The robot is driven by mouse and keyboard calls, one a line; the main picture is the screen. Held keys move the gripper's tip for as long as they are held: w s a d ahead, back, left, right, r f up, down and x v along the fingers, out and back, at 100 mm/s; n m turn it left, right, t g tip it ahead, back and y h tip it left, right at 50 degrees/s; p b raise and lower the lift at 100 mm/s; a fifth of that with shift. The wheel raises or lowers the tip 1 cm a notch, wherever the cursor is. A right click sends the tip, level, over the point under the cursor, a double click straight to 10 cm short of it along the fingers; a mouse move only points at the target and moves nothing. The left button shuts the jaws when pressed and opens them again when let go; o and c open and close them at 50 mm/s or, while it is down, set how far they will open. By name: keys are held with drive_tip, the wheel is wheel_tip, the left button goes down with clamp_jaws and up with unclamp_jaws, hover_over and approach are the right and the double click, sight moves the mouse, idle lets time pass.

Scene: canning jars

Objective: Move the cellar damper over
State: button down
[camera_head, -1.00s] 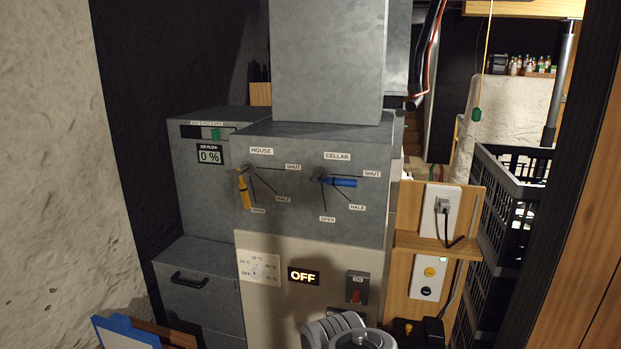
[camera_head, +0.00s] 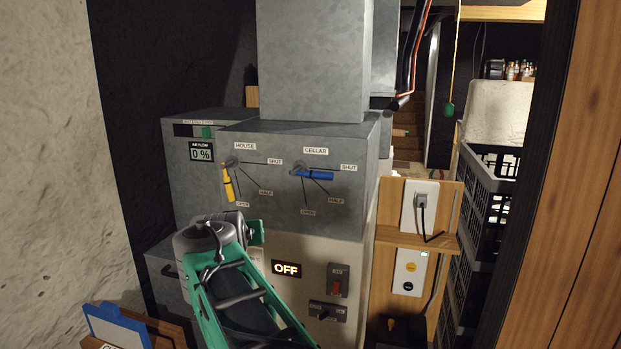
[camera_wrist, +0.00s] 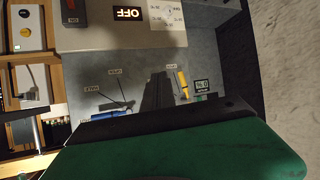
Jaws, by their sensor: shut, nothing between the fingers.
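The cellar damper is a blue lever (camera_head: 315,174) on the grey metal box, under the CELLAR label (camera_head: 315,151). It lies nearly level, pointing right toward SHUT, with HALF and OPEN marked below. It shows in the wrist view as a blue bar (camera_wrist: 106,115) partly cut off by my green gripper housing. My gripper (camera_wrist: 159,76) is shut and empty, its dark fingers appearing between the blue lever and the yellow lever in the wrist view. It looks apart from the blue lever. In the head view my arm stands below and left of the levers; the fingertips are not clear there.
The yellow HOUSE lever (camera_head: 228,183) points down toward OPEN, close to my arm. An OFF display (camera_head: 286,269) and a red switch (camera_head: 337,287) sit below. A wooden outlet panel (camera_head: 447,207) stands to the right.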

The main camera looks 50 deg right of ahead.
drive_tip(key=s+d+r+m+h, duration=0.2)
drive_tip(key=d+r+m+h, duration=0.15)
drive_tip(key=d+r, duration=0.4)
wheel_tip(320, 180, up, 6)
drive_tip(key=m+g+h+p, duration=0.2)
drive_tip(key=h+p, duration=0.1)
drive_tip(key=h, duration=0.1)
hover_over(314, 172)
drive_tip(key=s+a, duration=0.2)
drive_tip(key=s, duration=0.1)
drive_tip(key=shift+w+d+f, duration=0.15)
drive_tip(key=shift+f, duration=2.15)
drive_tip(key=shift+f, duration=0.1)
